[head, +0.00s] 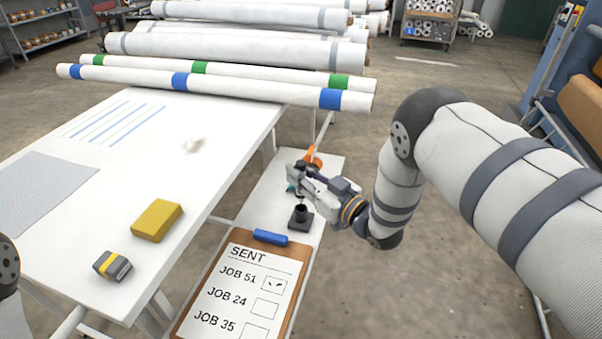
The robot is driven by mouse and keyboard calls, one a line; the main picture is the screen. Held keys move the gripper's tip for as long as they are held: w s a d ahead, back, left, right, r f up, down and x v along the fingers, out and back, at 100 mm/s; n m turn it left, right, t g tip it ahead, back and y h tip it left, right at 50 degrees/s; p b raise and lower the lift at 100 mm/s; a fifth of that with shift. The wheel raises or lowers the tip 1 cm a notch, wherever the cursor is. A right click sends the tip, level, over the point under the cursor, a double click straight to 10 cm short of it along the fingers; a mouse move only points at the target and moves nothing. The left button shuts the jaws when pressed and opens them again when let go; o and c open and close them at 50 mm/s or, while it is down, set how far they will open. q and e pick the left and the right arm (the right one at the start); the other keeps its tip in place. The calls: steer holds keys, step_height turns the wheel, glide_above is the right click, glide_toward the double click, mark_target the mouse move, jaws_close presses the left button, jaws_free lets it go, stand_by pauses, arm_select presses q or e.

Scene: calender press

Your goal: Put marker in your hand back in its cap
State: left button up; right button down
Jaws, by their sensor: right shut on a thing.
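My right gripper (299,181) is above the narrow white side table, its arm coming in from the right. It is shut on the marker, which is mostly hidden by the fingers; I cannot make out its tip. A black upright cap (300,210) stands in a dark square base (300,221) on the side table, just below and slightly nearer than the gripper. The gripper looks apart from the cap. My left gripper is out of view; only a bit of my left arm shows at the left edge.
A clipboard (291,290) marked SENT, JOB 51 ticked, lies in front of the cap. An orange thing (313,157) is behind the gripper. The large white table (110,190) at left bears a yellow block (157,220) and a grey-yellow block (112,265). Long rolls (250,91) lie behind.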

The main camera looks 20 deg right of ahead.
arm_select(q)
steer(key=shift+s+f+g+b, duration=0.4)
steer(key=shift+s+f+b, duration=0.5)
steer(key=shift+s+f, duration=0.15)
arm_select(e)
steer(key=shift+f, duration=2.3)
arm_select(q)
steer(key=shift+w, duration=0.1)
arm_select(e)
steer(key=c, duration=1.4)
jaws_free()
steer(key=shift+r, duration=0.1)
steer(key=shift+c, duration=0.2)
steer(key=shift+s, duration=0.15)
steer(key=v, duration=1.2)
steer(key=s+f+m+g+h+p, duration=0.2)
steer(key=s+f+m+g+h, duration=0.35)
steer(key=s+f, duration=0.7)
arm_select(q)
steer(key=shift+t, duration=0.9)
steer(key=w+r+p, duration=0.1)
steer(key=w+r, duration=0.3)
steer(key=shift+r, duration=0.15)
arm_select(e)
steer(key=s+r+g+h, duration=0.1)
steer(key=s+g, duration=1.2)
steer(key=s, duration=1.6)
steer(key=shift+r+h, duration=0.2)
steer(key=shift+h, duration=0.45)
